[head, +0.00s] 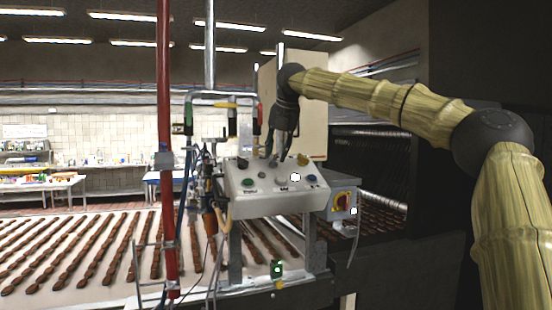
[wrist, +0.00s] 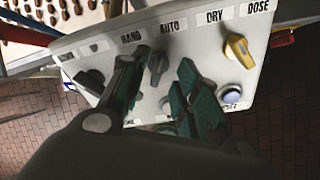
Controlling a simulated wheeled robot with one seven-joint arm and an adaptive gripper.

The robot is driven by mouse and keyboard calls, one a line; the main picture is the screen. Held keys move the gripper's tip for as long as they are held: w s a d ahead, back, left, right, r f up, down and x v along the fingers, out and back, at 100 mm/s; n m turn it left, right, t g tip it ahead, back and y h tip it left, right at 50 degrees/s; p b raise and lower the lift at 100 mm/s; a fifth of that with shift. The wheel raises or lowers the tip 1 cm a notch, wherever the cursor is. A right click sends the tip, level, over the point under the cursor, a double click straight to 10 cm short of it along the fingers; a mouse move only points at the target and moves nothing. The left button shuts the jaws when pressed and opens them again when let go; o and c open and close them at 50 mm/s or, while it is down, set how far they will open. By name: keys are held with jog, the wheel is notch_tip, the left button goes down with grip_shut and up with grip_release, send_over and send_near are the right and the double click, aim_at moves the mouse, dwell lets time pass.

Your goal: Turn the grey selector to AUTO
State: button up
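The grey selector (wrist: 157,68) is a dark grey lever knob on the sloped control panel (wrist: 72,55), below the printed words HAND (wrist: 130,37) and AUTO (wrist: 170,25). Its upper end leans slightly right in the wrist view; I cannot tell which word it points to. My gripper (wrist: 163,62) is open, with one green-and-black finger on each side of the selector. A gap shows on both sides, clearest on the right. In the head view my gripper (head: 278,157) reaches down to the back part of the panel (head: 240,205) and I cannot make out the selector there.
A yellow selector (wrist: 238,48) sits right of the grey one, under DRY and DOSE. A dark knob (wrist: 95,77) sits to the left. A pale button (wrist: 231,95) is near the right finger.

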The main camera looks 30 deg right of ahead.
jog(key=v, duration=0.9)
jog(key=shift+s+f, duration=0.1)
jog(key=shift+s, duration=0.1)
